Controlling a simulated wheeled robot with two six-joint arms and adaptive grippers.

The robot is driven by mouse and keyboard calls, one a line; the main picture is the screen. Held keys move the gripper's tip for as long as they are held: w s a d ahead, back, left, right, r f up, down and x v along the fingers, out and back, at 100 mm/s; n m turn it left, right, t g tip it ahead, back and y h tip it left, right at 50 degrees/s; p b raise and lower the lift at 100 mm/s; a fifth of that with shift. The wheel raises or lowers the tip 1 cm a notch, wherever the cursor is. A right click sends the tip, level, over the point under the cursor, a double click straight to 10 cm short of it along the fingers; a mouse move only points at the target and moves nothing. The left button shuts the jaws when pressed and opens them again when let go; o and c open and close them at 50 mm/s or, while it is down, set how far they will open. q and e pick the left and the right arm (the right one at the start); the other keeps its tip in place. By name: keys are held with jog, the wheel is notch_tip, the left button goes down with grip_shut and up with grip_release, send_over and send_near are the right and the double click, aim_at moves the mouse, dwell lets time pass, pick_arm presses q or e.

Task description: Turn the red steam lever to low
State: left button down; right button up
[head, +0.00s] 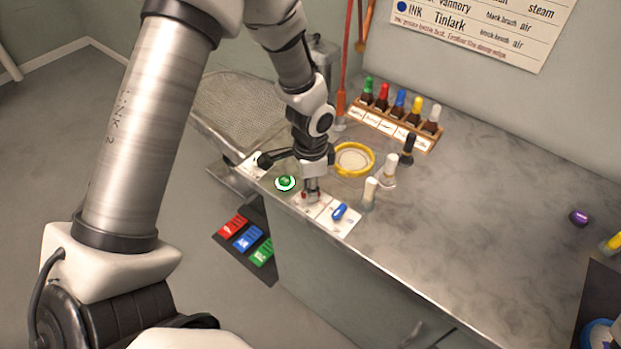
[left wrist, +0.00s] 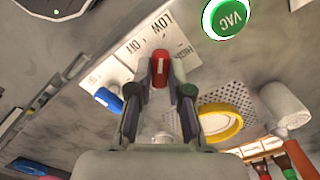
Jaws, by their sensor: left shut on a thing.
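The red steam lever (left wrist: 160,67) stands on a white plate (left wrist: 127,52) printed LOW, OFF and HIGH in the left wrist view. It lies between my left fingers, its red end toward the LOW print; I cannot tell its exact setting. My left gripper (left wrist: 161,78) is shut on it. In the head view my left gripper (head: 311,192) reaches down onto the plate at the counter's front edge, and the lever is mostly hidden there. My right gripper is not in view.
A blue lever (head: 339,211) sits beside on its own plate. A green VAC button (head: 285,183) is on the other side. A yellow ring (head: 353,159), pale bottles (head: 369,193) and an ink rack (head: 398,123) stand behind. The counter's right side is mostly clear.

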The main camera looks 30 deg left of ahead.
pick_arm(q)
jog(key=shift+m+p, duration=0.35)
jog(key=shift+m, duration=0.15)
jog(key=shift+s+f, duration=0.1)
jog(key=c, duration=1.1)
grip_release()
notch_tip(320, 180, up, 12)
jog(key=shift+r, duration=0.1)
